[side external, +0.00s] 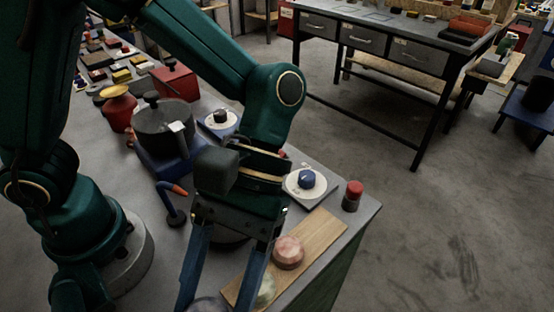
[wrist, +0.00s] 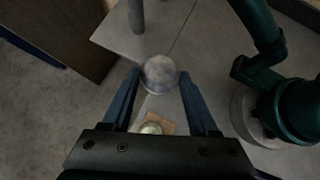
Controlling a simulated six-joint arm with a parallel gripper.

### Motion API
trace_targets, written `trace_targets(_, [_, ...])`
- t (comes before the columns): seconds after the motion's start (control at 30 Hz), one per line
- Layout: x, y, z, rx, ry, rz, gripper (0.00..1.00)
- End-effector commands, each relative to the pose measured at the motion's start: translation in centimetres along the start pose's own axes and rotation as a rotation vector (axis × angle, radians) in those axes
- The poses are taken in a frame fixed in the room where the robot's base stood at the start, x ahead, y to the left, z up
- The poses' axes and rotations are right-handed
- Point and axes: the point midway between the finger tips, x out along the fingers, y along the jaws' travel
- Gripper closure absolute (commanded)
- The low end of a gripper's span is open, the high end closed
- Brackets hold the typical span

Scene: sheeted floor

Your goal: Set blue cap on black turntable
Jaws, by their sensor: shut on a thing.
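The blue cap (wrist: 160,74) is a round, marbled blue-grey piece. My gripper (wrist: 161,78) is shut on it, with one blue finger on each side. In the side external view the cap (side external: 207,304) shows only at the bottom edge, and my fingertips are cut off by the frame. A dark round edge (side external: 231,239) shows behind my fingers; it may be the black turntable, but my gripper hides most of it.
A wooden board (side external: 320,232) near the bench's corner carries a pink marbled cap (side external: 289,252) and a greenish one (side external: 265,289). A red-topped jar (side external: 352,196), a plate with a blue knob (side external: 307,180), an orange-tipped hook (side external: 173,204) and a dark pot (side external: 162,127) stand nearby.

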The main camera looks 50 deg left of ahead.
Motion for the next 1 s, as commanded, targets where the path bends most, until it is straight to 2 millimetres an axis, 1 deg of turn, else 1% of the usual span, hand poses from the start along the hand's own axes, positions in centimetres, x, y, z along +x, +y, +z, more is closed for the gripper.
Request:
trace_targets(0.1, [-0.8,-1.1,0.3,0.036,0.002,-0.034,1.00])
trace_targets(0.17, [-1.7,-1.4,-0.2,0.023,0.002,-0.021,1.00])
trace_targets(0.27, [-3.4,-2.2,-1.2,-0.016,0.002,0.015,1.00])
trace_targets(0.47, [-7.2,-4.6,-3.9,-0.138,0.002,0.136,1.00])
trace_targets(0.7, [-11.1,-8.4,-6.5,-0.301,0.002,0.299,1.00])
trace_targets(0.87, [-13.2,-11.4,-7.9,-0.415,0.002,0.413,1.00])
trace_targets(1.0, [-14.5,-14.2,-8.7,-0.520,0.002,0.517,1.00])
